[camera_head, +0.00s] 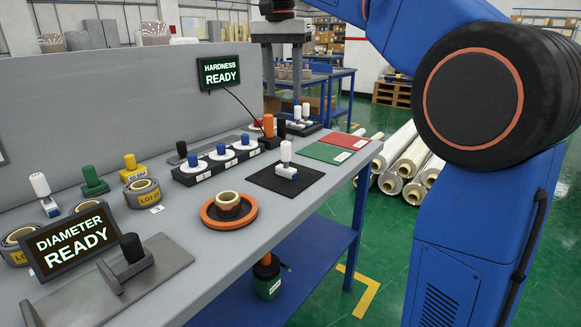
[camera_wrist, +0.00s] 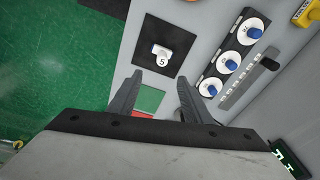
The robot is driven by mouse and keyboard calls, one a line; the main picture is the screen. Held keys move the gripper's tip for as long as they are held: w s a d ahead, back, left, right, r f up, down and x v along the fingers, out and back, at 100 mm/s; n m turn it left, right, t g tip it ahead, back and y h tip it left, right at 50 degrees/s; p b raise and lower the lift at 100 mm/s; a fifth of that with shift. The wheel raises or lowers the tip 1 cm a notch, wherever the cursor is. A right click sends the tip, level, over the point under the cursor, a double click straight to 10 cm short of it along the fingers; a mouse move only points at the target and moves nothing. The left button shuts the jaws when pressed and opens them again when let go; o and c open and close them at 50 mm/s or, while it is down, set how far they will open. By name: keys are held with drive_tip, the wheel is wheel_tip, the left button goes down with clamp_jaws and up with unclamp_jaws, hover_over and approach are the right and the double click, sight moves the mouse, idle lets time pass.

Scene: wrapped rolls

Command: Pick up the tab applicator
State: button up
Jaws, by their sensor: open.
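The likely tab applicator is a tool with an upright white handle (camera_head: 286,152) and a small blue-and-white base. It stands on a black square mat (camera_head: 262,180) near the table's front edge. In the wrist view its white top, marked with a figure like 5, shows on the black mat (camera_wrist: 161,52). My gripper (camera_head: 284,92) hangs with its fingers downward, toward the far end of the table and apart from the tool. In the wrist view my gripper (camera_wrist: 160,79) has its fingers spread with nothing between them, and the tool lies beyond the tips.
Red and green mats (camera_head: 323,153) lie beside the black mat. A black rack with blue knobs (camera_head: 220,153) and an orange-handled tool (camera_head: 268,125) stand behind. An orange ring tray (camera_head: 229,222) holds a roll.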

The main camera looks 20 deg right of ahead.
sight(286, 142)
drive_tip(key=f, duration=0.5)
drive_tip(key=w+f, duration=0.1)
drive_tip(key=f, duration=0.5)
drive_tip(key=w+d+f, duration=0.1)
drive_tip(key=f, duration=0.4)
drive_tip(key=shift+w+d+f, duration=0.1)
drive_tip(key=shift+w+f, duration=0.15)
drive_tip(key=shift+f, duration=0.1)
clamp_jaws()
